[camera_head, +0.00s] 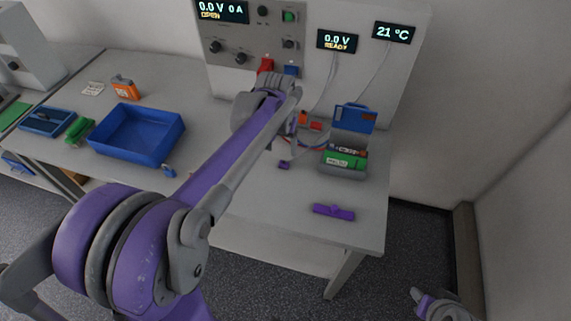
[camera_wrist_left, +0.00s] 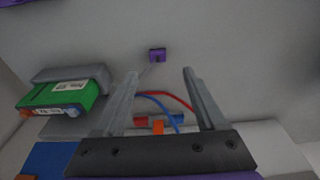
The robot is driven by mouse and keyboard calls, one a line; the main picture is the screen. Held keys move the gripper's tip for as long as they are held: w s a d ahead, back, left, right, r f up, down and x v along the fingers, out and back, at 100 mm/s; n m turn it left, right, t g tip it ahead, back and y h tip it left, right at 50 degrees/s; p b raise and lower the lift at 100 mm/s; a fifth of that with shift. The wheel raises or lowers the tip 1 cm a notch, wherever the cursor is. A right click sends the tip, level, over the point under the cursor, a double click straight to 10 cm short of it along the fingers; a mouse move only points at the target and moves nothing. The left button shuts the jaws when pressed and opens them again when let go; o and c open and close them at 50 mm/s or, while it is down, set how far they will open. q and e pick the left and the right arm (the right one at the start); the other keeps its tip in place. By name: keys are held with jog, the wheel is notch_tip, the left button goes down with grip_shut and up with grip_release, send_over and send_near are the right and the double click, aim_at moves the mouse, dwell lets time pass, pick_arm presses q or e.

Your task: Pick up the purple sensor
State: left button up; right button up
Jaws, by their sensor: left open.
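The purple sensor (camera_head: 284,165) is a small purple block lying on the bench, left of the battery holder. In the left wrist view the sensor (camera_wrist_left: 157,55) lies just beyond the fingertips, roughly centred between them, with a thin wire at it. My left gripper (camera_wrist_left: 160,73) is open and empty, its two grey fingers apart. In the head view my left gripper (camera_head: 292,140) is largely hidden by its own arm, above the bench near the sensor. Part of my right gripper (camera_head: 428,300) shows at the bottom right, away from the bench; its jaws are unclear.
A grey holder (camera_head: 343,171) with a green battery (camera_head: 345,159) and blue lid stands right of the sensor. Red and blue leads (camera_wrist_left: 165,102) lie near the fingers. A purple bar (camera_head: 333,211) lies nearer the front edge. A blue bin (camera_head: 137,134) stands left.

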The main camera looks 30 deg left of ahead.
aim_at(284, 163)
pick_arm(q)
jog(key=f, duration=0.5)
jog(key=w+f, duration=0.1)
jog(key=f, duration=0.1)
jog(key=shift+w+f, duration=0.1)
jog(key=shift+f, duration=0.2)
jog(key=shift+c, duration=0.3)
grip_shut()
